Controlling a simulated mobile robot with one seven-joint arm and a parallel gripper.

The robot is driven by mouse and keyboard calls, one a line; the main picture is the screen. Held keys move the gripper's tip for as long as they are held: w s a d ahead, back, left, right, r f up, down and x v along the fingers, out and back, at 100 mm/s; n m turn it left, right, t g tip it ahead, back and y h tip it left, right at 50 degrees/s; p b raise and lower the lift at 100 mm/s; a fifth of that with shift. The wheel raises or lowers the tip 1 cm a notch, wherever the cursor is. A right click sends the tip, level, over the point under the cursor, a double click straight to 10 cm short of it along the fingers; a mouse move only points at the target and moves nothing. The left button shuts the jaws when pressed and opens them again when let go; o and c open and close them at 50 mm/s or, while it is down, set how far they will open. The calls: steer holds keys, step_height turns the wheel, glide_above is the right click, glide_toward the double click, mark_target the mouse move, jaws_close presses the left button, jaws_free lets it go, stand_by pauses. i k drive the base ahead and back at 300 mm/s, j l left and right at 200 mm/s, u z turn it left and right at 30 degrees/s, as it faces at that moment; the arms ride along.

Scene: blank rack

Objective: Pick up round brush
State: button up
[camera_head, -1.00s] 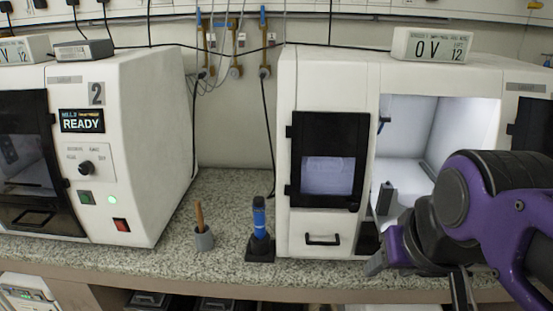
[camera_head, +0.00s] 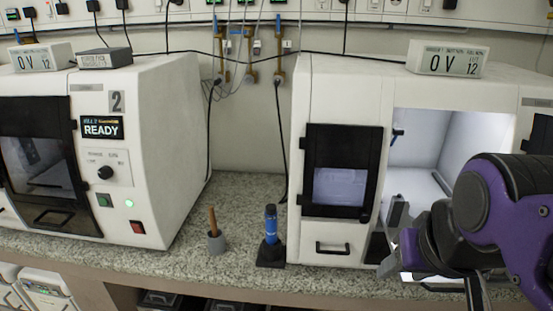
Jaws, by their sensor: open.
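A brown, wooden-looking handle (camera_head: 212,219) stands nearly upright in a small grey cup (camera_head: 216,243) on the speckled counter. To its right, a blue tool (camera_head: 271,222) with a dark top stands in a black base (camera_head: 270,254). I cannot tell from this view which one is the round brush, as no bristles show. My gripper (camera_head: 432,283) is at the lower right, in front of the right-hand machine, open and apart from both items. Part of it is cut off by the frame edge.
A white machine (camera_head: 150,120) marked 2 with a READY screen stands left. Another white machine (camera_head: 345,95) stands right, its lit chamber open behind my arm. Counter (camera_head: 235,192) between them is clear behind the two items. Cables hang at the back wall.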

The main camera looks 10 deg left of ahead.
mark_target(213, 220)
steer(key=i+j, duration=0.1)
steer(key=j, duration=0.35)
steer(key=i+j, duration=0.1)
steer(key=j, duration=0.35)
steer(key=i+j, duration=0.1)
steer(key=j, duration=0.35)
